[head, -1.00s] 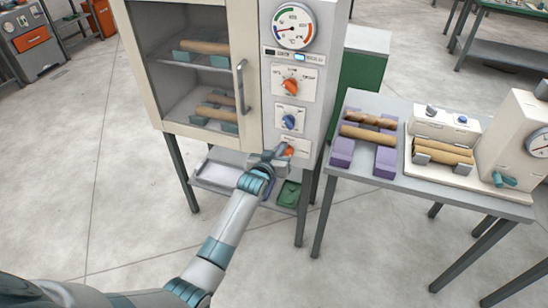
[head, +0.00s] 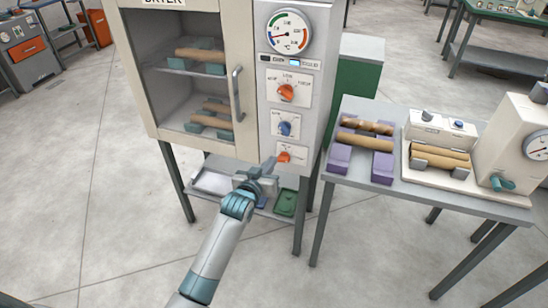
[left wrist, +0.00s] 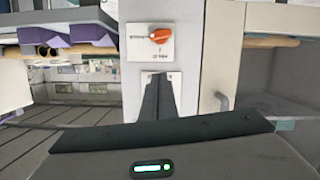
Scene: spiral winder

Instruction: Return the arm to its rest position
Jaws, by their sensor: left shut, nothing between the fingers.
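My left arm comes in from the bottom of the head view. Its gripper (head: 268,167) is shut and empty, just below and left of the lowest orange knob (head: 285,157) on the dryer's control panel. In the left wrist view the dark closed fingers (left wrist: 157,100) point at the panel, beneath the orange knob (left wrist: 159,36), and appear apart from it. The dryer (head: 232,75) stands on legs with its glass door closed. Brown rolls on teal holders show inside. My right gripper is not in view.
A grey table (head: 440,195) to the right holds purple racks (head: 383,166) with rolls and a cream winder machine (head: 510,140). A shelf under the dryer bears a green tray (head: 286,203) and a pale tray (head: 212,181). The floor left of the dryer is clear.

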